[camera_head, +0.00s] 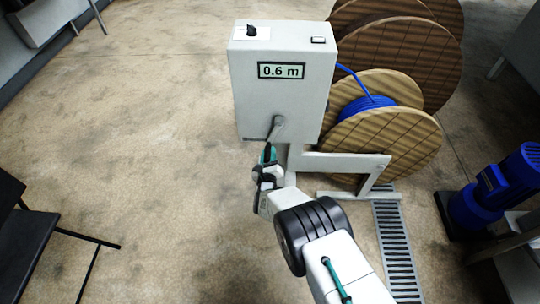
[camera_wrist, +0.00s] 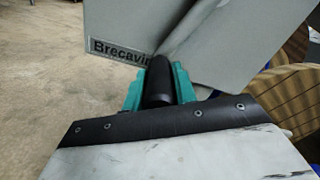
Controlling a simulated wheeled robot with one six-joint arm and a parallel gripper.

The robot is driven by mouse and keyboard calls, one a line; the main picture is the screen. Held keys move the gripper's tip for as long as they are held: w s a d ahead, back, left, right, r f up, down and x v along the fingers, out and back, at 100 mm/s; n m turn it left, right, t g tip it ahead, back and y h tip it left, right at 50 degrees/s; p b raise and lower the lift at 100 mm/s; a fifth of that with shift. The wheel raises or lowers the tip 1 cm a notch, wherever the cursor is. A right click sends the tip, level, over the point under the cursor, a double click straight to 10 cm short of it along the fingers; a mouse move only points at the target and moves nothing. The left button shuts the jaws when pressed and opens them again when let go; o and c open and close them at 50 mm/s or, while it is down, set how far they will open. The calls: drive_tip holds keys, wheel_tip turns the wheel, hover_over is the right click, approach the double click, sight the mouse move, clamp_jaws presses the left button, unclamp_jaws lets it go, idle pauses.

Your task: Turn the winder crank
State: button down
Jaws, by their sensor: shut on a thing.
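The winder is a light grey box (camera_head: 270,95) on a stand, with a display reading 0.6 m. A grey crank arm (camera_head: 277,128) on its front face points down and slightly left toward my gripper. My gripper (camera_head: 268,157), with green fingers, is at the crank's lower end, just below the box. In the wrist view, the green fingers of my gripper (camera_wrist: 160,90) are shut around a black crank handle (camera_wrist: 159,82). The box's lower face (camera_wrist: 205,40) with a "Brecavin..." label is close behind; the handle hides part of the label.
Blue cable (camera_head: 364,90) runs from the box to a wooden reel (camera_head: 400,140) at its right. Larger reels (camera_head: 440,50) stand behind. A blue motor (camera_head: 495,190) is at right, a floor grate (camera_head: 395,250) below, a dark table (camera_head: 22,240) at left. Floor left of the box is clear.

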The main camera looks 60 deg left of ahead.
drive_tip(key=c, duration=1.1)
unclamp_jaws()
drive_tip(key=v, duration=0.7)
drive_tip(key=shift+s+d, duration=0.25)
drive_tip(key=shift+s, duration=0.05)
drive_tip(key=shift+d, duration=0.1)
